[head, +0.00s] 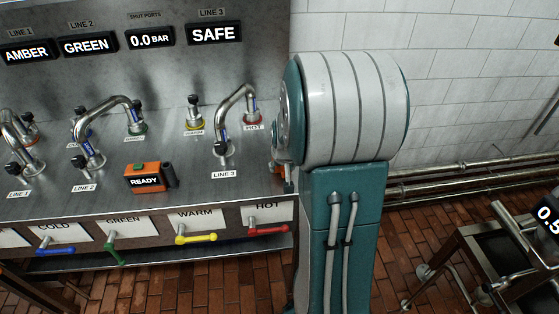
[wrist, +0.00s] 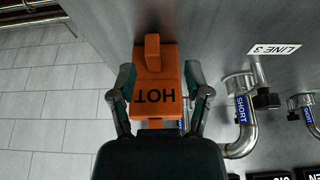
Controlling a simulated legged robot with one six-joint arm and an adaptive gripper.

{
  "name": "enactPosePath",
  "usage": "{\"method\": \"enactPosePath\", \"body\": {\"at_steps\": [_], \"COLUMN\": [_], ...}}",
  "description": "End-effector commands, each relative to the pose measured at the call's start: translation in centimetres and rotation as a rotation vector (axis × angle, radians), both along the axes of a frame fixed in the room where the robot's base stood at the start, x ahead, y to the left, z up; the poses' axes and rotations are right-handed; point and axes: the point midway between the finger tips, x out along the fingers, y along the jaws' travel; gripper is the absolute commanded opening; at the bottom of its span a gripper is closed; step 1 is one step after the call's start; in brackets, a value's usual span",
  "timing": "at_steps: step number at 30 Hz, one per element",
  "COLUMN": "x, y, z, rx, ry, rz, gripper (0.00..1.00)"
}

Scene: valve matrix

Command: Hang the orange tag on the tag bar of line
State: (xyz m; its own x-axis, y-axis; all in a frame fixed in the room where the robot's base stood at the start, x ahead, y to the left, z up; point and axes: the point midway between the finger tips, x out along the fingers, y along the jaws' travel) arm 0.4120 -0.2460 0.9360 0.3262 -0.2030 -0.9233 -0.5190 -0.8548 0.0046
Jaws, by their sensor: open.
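The orange tag (wrist: 155,80), printed HOT and upside down in the wrist view, lies between the two fingers of my gripper (wrist: 158,82). A raised orange block stands on its far end. The fingers are spread, one on each side, with little space between them and the tag; I cannot tell whether either touches it. In the head view my large arm link hides most of the gripper, and only a small orange bit (head: 277,168) shows beside it. I cannot make out a tag bar. The line 3 label (head: 224,174) is on the steel panel, left of my arm.
Curved pipes with black knobs stand on the panel, including the line 3 pipe (head: 235,105). An orange READY box (head: 148,178) sits on the panel. Coloured handles, such as the red one (head: 268,229), line the front edge. A dark cart (head: 490,250) stands at right.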

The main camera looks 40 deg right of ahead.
Motion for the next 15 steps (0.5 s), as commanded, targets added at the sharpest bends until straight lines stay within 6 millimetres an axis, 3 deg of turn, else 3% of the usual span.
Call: {"method": "enactPosePath", "body": {"at_steps": [9, 15], "x": [1.0, 1.5], "y": [-0.7, -0.9], "z": [-3.7, -4.9], "rx": [0.001, -0.002], "ry": [0.003, 0.000], "rz": [0.000, -0.001], "gripper": [0.63, 0.63]}}
